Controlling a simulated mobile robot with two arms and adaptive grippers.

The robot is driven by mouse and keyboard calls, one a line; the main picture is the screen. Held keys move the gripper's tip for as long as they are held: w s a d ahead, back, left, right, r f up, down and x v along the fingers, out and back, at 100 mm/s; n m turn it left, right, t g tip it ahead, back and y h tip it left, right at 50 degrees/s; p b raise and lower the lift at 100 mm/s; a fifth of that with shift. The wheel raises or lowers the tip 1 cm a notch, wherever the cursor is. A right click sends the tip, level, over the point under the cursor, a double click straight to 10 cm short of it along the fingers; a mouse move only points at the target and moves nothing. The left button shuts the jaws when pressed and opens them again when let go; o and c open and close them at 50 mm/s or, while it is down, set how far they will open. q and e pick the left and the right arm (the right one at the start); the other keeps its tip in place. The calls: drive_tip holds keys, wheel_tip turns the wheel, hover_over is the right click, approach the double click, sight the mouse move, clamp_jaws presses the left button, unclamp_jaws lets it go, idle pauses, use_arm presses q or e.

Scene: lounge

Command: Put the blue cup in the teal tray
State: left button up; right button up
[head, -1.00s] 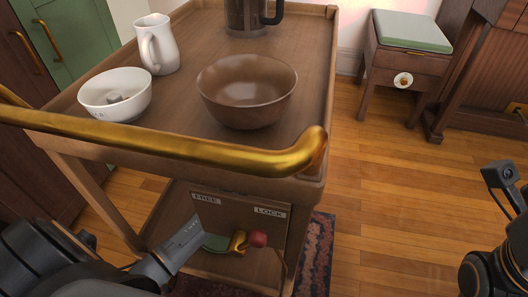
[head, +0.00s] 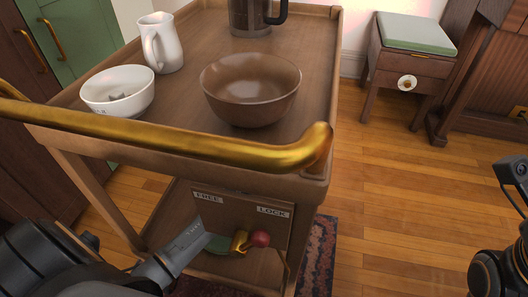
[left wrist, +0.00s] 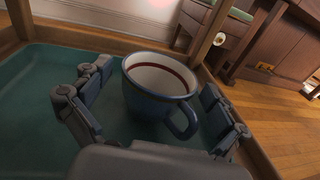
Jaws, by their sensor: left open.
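The blue cup (left wrist: 163,108), with a pale inside and a dark red band, stands upright over the teal tray (left wrist: 35,85) in the left wrist view. Its handle points toward the lower right. Its base is partly hidden, but it looks to be on the teal surface. My left gripper (left wrist: 155,79) is open, with one finger on each side of the cup; I cannot tell whether either touches it. The head view does not show the cup or the left fingers. My right arm is at the right edge of the head view, its fingers outside the picture.
The wooden cart's gold handle (head: 180,143) crosses above my left arm. On its top stand a brown bowl (head: 250,105), white bowl (head: 117,104), white jug (head: 163,50) and dark pot (head: 249,18). A red-knobbed lever (head: 260,239) sits below.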

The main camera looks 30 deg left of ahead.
use_arm(q)
drive_tip(key=s, duration=0.7)
drive_tip(key=s+d, duration=0.1)
drive_tip(key=s, duration=0.2)
drive_tip(key=shift+s+r+p, duration=0.3)
drive_tip(key=shift+s+p, duration=0.05)
drive_tip(key=shift+p, duration=0.05)
drive_tip(key=shift+s+r, duration=0.1)
drive_tip(key=shift+s, duration=0.55)
